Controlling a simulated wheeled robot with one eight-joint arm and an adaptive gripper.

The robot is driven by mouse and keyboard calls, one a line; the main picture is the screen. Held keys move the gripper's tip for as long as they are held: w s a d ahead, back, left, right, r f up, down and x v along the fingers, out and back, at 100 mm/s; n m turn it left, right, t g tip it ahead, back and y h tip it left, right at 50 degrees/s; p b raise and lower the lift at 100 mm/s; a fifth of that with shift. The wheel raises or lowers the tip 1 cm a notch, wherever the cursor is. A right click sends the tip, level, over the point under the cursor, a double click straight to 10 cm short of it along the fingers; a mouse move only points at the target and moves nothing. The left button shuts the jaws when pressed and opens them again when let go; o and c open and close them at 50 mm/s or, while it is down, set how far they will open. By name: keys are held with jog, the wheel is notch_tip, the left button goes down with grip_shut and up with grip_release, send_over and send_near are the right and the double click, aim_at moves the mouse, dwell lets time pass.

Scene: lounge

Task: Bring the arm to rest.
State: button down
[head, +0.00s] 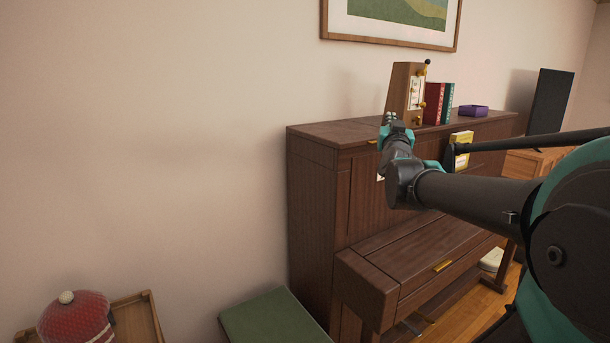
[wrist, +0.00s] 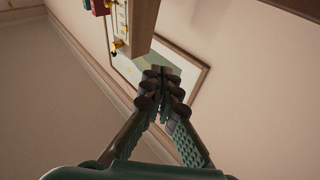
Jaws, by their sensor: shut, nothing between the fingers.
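My gripper (head: 390,120) is at the end of my outstretched arm, in front of the piano's upper left part in the head view. In the wrist view my gripper (wrist: 161,85) has its fingertips together, with nothing between them. Behind it in that view are the wall and a framed picture (wrist: 190,70). My arm reaches in from the right side of the head view, and its wrist is bent upward.
A dark wooden piano (head: 318,190) stands against the wall. On its top are a wooden metronome-like box (head: 402,85), red and teal books (head: 433,103) and a purple tray (head: 473,111). A green-topped stool (head: 270,318) and a wooden tray (head: 147,312) with a red knitted hat (head: 75,320) are low at left.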

jog(key=s+a+f+n+g+y, duration=0.1)
jog(key=s+a+f+g+y, duration=0.15)
jog(key=f, duration=0.75)
jog(key=s+a+f+n+g+y, duration=0.1)
jog(key=s+a+f+g, duration=0.15)
jog(key=f, duration=0.65)
jog(key=s+a+f+n+g+y, duration=0.1)
jog(key=s+a+f+g, duration=0.2)
jog(key=f, duration=0.7)
jog(key=s+d+f+g, duration=0.2)
jog(key=s+f+g, duration=0.6)
jog(key=s+f, duration=1)
jog(key=shift+s+d+h, duration=0.15)
jog(key=shift+s+h, duration=0.3)
jog(key=shift+s, duration=0.45)
